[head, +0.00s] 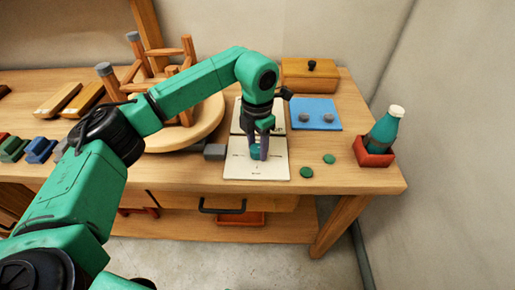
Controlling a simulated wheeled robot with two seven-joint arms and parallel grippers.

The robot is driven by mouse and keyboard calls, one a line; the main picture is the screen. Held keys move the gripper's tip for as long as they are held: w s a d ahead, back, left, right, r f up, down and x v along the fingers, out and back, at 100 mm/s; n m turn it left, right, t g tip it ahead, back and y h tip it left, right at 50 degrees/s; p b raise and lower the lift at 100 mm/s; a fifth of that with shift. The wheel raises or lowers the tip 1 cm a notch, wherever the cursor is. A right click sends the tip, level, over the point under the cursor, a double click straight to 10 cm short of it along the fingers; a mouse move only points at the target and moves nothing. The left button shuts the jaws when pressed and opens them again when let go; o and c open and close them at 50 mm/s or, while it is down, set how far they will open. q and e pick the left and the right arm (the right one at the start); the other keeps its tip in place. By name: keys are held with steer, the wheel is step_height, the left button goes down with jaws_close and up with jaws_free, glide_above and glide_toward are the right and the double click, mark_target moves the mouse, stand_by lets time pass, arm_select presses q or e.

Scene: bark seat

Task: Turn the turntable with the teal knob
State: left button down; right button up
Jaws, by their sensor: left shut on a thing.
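The turntable (207,118) is a round pale wooden disc at the left middle of the bench, with an upside-down wooden stool (188,48) on it. My left arm crosses in front and hides part of both. My left gripper (258,153) points down over a white printed sheet (243,171), right of the turntable and apart from it. It is shut on a small teal piece (256,149), mostly hidden by the fingers. I cannot tell whether this is the knob, and no other teal knob shows on the turntable. My right gripper is not in view.
A grey block (214,152) sits at the turntable's front edge. Two green discs (306,172) lie right of the sheet. Behind are a blue mat (316,107) with grey pieces and a wooden box (310,78). A teal bottle (386,128) stands in a red tray (372,158) at right.

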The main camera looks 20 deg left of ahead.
arm_select(q)
steer(key=m+b, duration=0.1)
steer(key=m, duration=0.3)
steer(key=shift+r+m, duration=0.1)
steer(key=shift+m, duration=0.2)
steer(key=m, duration=0.4)
steer(key=shift+m+b, duration=0.3)
steer(key=shift+b, duration=0.05)
steer(key=m, duration=0.9)
steer(key=shift+r+b, duration=0.15)
steer(key=shift+b, duration=0.2)
steer(key=shift+m, duration=0.4)
steer(key=c, duration=0.7)
jaws_free()
steer(key=o, duration=0.3)
steer(key=shift+o, duration=0.2)
